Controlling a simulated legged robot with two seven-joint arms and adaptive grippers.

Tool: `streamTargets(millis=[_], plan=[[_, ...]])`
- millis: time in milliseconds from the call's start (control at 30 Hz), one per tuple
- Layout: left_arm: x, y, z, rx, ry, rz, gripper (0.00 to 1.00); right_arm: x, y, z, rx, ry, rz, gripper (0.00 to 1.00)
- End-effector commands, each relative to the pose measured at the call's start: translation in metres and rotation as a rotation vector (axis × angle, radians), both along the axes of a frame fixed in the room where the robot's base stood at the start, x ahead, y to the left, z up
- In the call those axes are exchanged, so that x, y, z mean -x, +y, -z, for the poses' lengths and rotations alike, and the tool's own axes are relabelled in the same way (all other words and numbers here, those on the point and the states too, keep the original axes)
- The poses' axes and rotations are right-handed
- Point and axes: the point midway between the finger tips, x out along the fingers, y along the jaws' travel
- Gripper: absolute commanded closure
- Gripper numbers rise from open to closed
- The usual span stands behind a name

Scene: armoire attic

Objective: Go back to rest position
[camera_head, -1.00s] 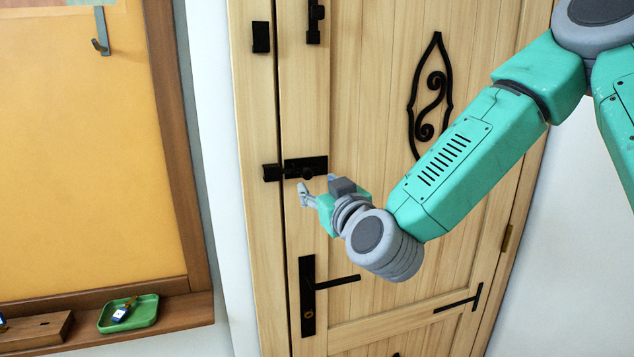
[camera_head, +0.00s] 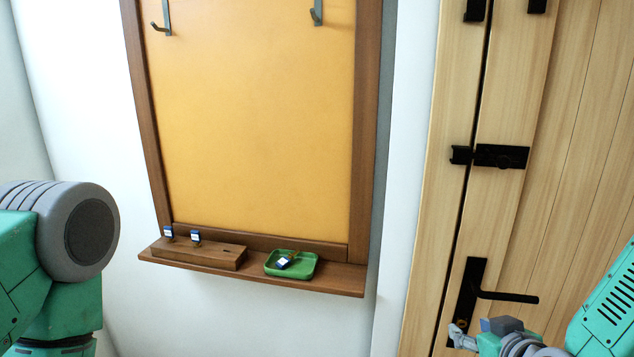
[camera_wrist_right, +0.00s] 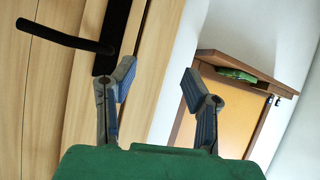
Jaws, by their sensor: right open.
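My right gripper (camera_head: 462,335) is low at the right in the head view, in front of the wooden door (camera_head: 590,130) and near its black handle (camera_head: 505,296). In the right wrist view my right gripper (camera_wrist_right: 155,92) has its two fingers spread apart with nothing between them. The handle (camera_wrist_right: 65,37) shows to the left of the fingers there, apart from them. My left arm shows at the left edge of the head view, but its gripper is outside the picture.
A black bolt (camera_head: 500,156) sits on the door above the handle. A yellow board (camera_head: 255,120) has a brown ledge (camera_head: 335,278) bearing a green tray (camera_head: 305,271) and a wooden block (camera_head: 200,254) with blue-topped keys. White wall lies around the board.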

Motion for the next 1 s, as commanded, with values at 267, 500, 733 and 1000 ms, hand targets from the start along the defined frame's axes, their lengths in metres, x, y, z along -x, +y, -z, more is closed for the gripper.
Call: streamTargets(millis=[267, 500, 733, 1000], plan=[[0.0, 0.0, 0.054, 0.0, 0.0, 0.0, 0.52, 0.114, 0.011, 0.196, -0.039, 0.477, -0.031, 0.59], [0.0, 0.0, 0.089, 0.0, 0.0, 0.0, 0.52, 0.227, 0.001, 0.301, -0.027, 0.848, 0.018, 0.59], [0.0, 0.0, 0.1, 0.0, 0.0, 0.0, 0.52, 0.278, -0.008, 0.33, -0.007, 1.0, 0.062, 0.59], [0.0, 0.0, 0.099, 0.0, -0.001, 0.0, 0.52, 0.28, -0.008, 0.329, -0.007, 1.006, 0.065, 0.59]])
